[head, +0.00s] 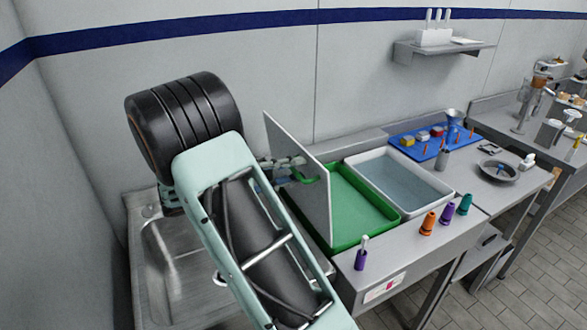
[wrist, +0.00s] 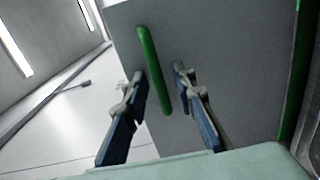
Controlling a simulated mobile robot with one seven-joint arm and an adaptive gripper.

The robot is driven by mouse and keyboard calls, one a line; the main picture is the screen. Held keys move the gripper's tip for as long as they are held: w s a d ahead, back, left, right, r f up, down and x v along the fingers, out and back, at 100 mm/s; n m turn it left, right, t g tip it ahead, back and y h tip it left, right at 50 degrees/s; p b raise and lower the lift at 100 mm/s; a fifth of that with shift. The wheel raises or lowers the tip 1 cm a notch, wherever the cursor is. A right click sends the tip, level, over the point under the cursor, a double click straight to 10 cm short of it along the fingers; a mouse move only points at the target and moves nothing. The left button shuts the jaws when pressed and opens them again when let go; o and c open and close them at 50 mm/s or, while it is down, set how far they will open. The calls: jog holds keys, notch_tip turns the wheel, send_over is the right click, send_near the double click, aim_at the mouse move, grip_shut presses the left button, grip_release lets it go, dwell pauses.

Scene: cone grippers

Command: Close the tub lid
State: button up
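The green tub (head: 372,236) is set in the counter in the head view. Its flat grey lid (head: 293,150) stands steeply raised along the tub's left side, so the tub is open. A green bar handle (wrist: 153,72) is on the lid face (wrist: 235,60) in the wrist view. My gripper (wrist: 156,84) has its two fingers apart, one on each side of the handle, with a visible gap on the right.
A white tub of clear liquid (head: 404,183) is right of the green tub. A purple holder (head: 361,260) and orange (head: 428,224), purple (head: 447,215) and teal (head: 465,204) cones stand along the front counter. A sink (head: 180,265) is at left. A blue tray (head: 432,142) lies at the back.

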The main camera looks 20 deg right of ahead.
jog(key=shift+d, duration=0.1)
grip_shut()
dwell(0.6)
